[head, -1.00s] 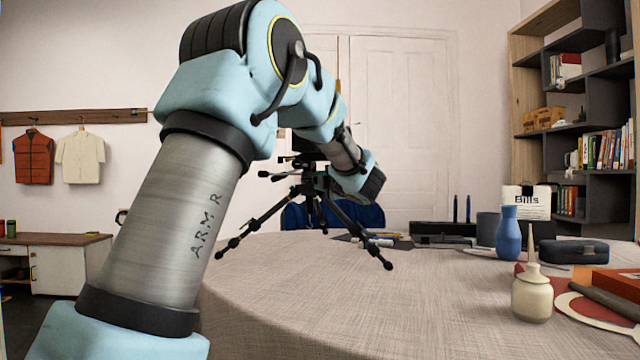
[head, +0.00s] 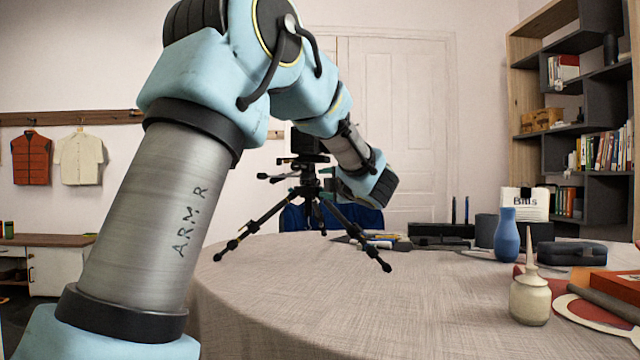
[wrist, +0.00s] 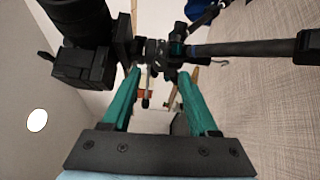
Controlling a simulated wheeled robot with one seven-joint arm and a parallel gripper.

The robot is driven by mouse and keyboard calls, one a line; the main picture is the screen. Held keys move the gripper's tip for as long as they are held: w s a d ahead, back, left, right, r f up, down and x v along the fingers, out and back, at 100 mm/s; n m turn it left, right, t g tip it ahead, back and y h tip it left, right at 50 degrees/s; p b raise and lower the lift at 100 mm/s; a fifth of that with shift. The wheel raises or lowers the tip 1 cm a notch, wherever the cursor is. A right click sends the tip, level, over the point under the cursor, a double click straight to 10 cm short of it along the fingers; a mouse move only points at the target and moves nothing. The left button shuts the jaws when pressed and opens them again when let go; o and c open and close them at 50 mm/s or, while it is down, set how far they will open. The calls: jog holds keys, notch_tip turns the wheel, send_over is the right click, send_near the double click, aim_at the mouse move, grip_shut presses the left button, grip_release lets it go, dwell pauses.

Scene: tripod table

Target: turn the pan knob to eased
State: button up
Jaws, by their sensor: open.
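A black tripod (head: 308,190) stands with its legs spread on the round cloth-covered table (head: 420,290), with a dark camera (head: 304,142) on its head. My gripper (wrist: 160,74) shows in the wrist view with its two teal fingers apart. The tripod head (wrist: 158,50) lies just beyond and between the fingertips, with the black camera (wrist: 85,45) at upper left and a dark leg running right. I cannot tell which small part is the pan knob, its setting, or whether a finger touches it. In the head view my wrist is right of the tripod head.
A blue vase (head: 507,235), a cream oiler bottle (head: 530,295) and a dark case (head: 572,253) stand on the table's right side. Pens and dark trays (head: 440,235) lie behind the tripod. The table's front middle is clear.

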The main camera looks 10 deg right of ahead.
jog(key=s+d, duration=0.1)
jog(key=s, duration=0.5)
jog(key=shift+s, duration=0.15)
